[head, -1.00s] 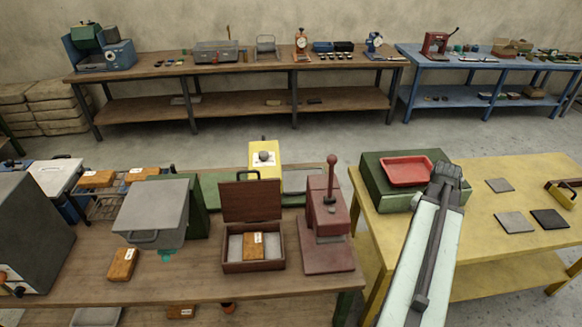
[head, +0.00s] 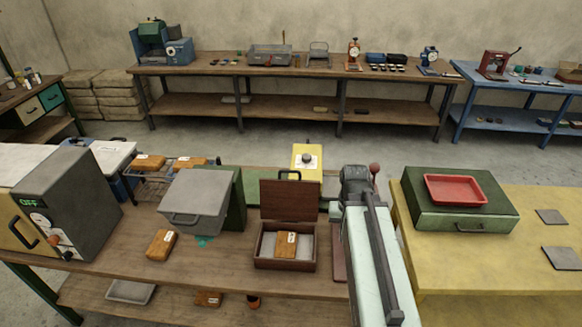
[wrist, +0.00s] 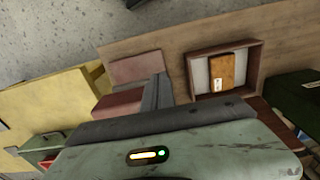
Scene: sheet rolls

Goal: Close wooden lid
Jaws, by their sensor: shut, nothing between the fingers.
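The wooden box (head: 262,258) sits on the brown workbench with its wooden lid (head: 289,201) standing open, upright at the back edge. A wooden block with a white label (head: 286,244) lies inside on a pale lining. My gripper (head: 357,178) is to the right of the box, above the bench, apart from the lid, and hides most of the red press. It is shut and empty. In the wrist view the open box (wrist: 251,66) shows right of my gripper (wrist: 156,90), with the labelled block (wrist: 223,72) in it; the lid is mostly hidden there.
A grey-lidded box (head: 195,204) stands left of the wooden box, with a loose wooden block (head: 161,244) near it. A yellow device (head: 306,163) is behind the lid. A yellow table (head: 470,255) on the right holds a green case (head: 440,212) with a red tray (head: 456,190).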

